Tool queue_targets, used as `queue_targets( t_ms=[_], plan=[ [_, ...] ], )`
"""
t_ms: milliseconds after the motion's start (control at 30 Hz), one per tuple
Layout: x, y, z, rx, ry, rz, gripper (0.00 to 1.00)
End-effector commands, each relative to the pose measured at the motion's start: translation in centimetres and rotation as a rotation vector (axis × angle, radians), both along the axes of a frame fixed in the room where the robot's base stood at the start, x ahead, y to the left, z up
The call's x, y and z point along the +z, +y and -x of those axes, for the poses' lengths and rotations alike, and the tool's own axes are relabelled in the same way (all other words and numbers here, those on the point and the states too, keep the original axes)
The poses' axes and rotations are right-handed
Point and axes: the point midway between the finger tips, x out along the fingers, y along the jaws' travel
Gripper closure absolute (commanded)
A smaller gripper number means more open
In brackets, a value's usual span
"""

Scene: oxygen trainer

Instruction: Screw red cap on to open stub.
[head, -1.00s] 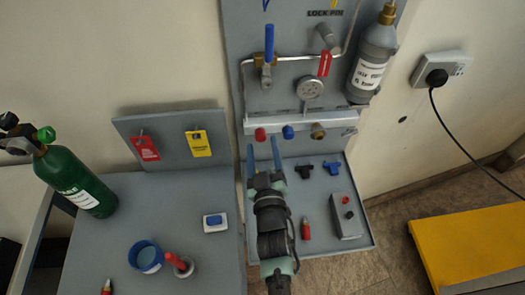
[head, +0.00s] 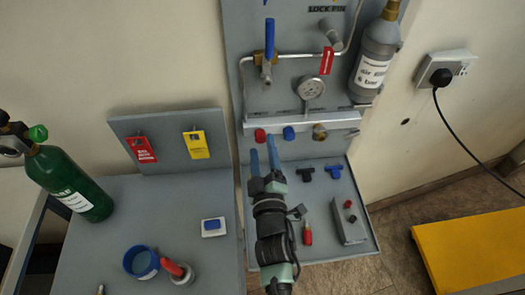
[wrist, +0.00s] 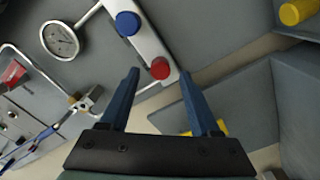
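The red cap (head: 260,135) sits at the left end of the pale rail under the gauge, with the blue cap (head: 289,133) beside it. The open stub (head: 320,132) is brass and sticks out to the right of the blue cap. My gripper (head: 262,145) is open and empty, its two blue fingers pointing up at the rail just below the red cap. In the wrist view, the red cap (wrist: 160,68) shows between the fingertips and beyond them, with the blue cap (wrist: 128,23) above it to the left. I cannot pick out the stub in the wrist view.
The pressure gauge (head: 312,88) and blue lever (head: 268,45) are above the rail; a grey bottle (head: 374,55) hangs right. Below lie black and blue fittings and a grey box (head: 347,218). A blue cup (head: 141,262) and green cylinder (head: 67,184) stand left.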

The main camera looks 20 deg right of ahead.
Motion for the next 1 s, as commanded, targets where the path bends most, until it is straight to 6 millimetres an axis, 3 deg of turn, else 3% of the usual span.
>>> queue_targets(
  t_ms=[167,467,700,1000],
  plan=[
    [-0.16,-0.01,0.01,0.0,0.063,0.221,0.37],
    [-0.04,-0.02,0.02,0.0,0.074,0.258,0.37],
    [-0.1,0.02,0.01,0.001,0.149,0.521,0.37],
    [-0.06,0.01,0.01,0.0,0.159,0.552,0.37]
  ],
)
